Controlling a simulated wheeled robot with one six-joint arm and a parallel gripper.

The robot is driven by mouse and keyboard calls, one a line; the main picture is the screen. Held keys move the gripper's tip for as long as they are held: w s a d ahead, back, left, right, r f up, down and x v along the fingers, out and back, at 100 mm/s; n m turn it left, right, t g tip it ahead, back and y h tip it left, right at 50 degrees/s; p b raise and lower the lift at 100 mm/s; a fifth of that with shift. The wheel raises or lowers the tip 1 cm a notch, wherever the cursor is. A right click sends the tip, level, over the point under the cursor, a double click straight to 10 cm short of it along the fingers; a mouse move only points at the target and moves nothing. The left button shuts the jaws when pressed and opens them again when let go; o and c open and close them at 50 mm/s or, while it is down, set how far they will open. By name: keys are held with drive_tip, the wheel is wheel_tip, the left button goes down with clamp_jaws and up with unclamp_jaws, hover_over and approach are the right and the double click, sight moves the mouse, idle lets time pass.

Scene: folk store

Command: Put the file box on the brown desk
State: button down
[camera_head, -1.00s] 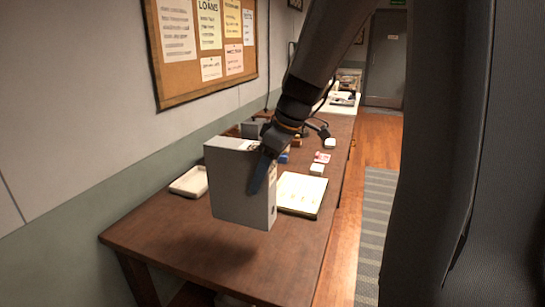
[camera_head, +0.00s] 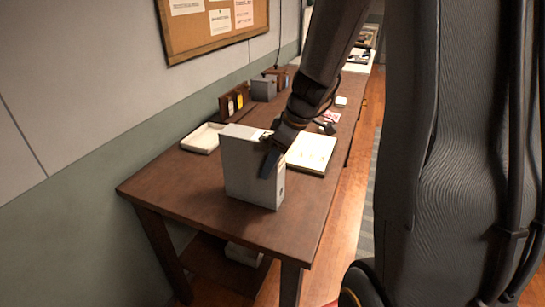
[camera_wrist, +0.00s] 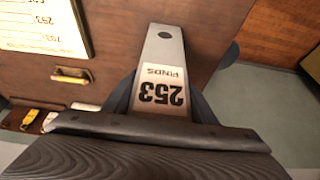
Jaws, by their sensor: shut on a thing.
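The file box (camera_head: 248,170) is a tall grey box, upright near the front end of the brown desk (camera_head: 168,187). My gripper (camera_head: 272,158) is shut on its right side. The box's base appears at or just above the desk top; I cannot tell whether it touches. In the wrist view, the file box (camera_wrist: 162,45) shows its narrow spine with a white label reading 253, between the fingers. Bare brown desk (camera_wrist: 115,30) lies beside it there.
A white tray (camera_head: 202,138) lies behind the box at left, and a cream pad (camera_head: 311,153) at right. A rack with coloured tags (camera_head: 235,100) and a grey box (camera_head: 263,88) stand further back. The desk's near end is clear.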

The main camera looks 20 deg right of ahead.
drive_tip(key=c, duration=0.8)
unclamp_jaws()
drive_tip(key=shift+f, duration=0.1)
drive_tip(key=shift+o, duration=0.2)
drive_tip(key=b+v, duration=0.2)
drive_tip(key=v, duration=1)
drive_tip(key=shift+b, duration=0.3)
drive_tip(key=shift+a, duration=0.15)
